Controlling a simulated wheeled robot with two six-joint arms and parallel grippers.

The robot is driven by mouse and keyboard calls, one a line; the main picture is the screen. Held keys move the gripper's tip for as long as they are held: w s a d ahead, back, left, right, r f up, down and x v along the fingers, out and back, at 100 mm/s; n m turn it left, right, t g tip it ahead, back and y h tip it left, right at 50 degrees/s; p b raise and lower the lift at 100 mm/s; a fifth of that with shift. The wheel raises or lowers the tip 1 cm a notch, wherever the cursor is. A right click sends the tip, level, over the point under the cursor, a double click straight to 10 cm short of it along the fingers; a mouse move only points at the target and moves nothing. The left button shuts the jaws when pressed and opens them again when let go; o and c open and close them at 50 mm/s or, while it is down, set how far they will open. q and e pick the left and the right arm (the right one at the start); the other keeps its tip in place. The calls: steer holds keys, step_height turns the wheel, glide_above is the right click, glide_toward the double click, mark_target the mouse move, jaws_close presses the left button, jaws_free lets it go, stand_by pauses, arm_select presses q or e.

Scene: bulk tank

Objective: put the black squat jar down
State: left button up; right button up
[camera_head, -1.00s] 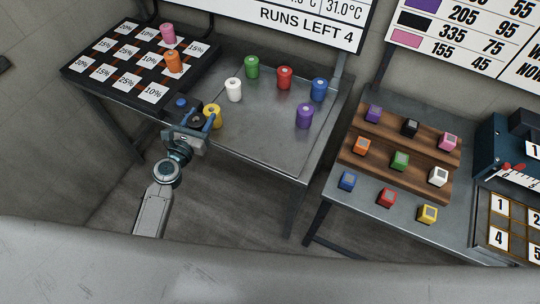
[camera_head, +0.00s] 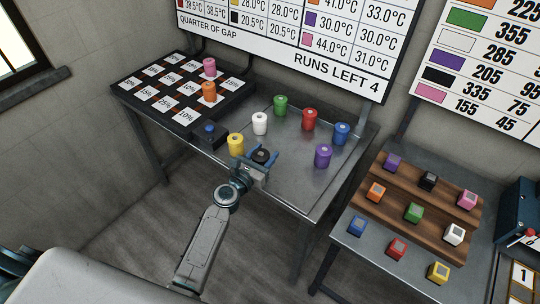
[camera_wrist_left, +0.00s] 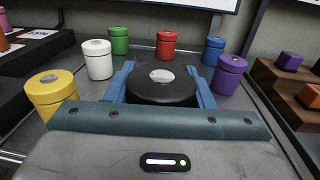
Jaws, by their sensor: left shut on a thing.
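The black squat jar (camera_head: 262,156) is between the blue fingers of my left gripper (camera_head: 262,161), over the front part of the metal table (camera_head: 300,191). In the left wrist view the black squat jar (camera_wrist_left: 162,88) sits upright between the two fingers, which are shut on its sides. Its grey lid button faces up. Whether its base touches the table is hidden by the gripper. My right gripper does not show.
The yellow jar (camera_head: 236,145) stands just left of the held jar, the white jar (camera_head: 260,123) behind it, the purple jar (camera_head: 323,156) to its right. Green (camera_head: 280,105), red (camera_head: 309,119) and blue (camera_head: 341,133) jars stand farther back. The table's front right is clear.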

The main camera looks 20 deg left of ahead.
arm_select(q)
steer(key=x, duration=0.3)
steer(key=shift+f, duration=0.1)
step_height(320, 180, down, 4)
steer(key=shift+w+r+b, duration=0.15)
steer(key=shift+b, duration=1.05)
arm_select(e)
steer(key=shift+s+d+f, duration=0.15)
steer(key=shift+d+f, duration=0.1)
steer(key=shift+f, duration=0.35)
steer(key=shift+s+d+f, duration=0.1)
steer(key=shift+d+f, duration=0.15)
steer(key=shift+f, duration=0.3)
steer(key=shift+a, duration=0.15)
arm_select(q)
steer(key=o, duration=1.1)
steer(key=shift+c, duration=0.2)
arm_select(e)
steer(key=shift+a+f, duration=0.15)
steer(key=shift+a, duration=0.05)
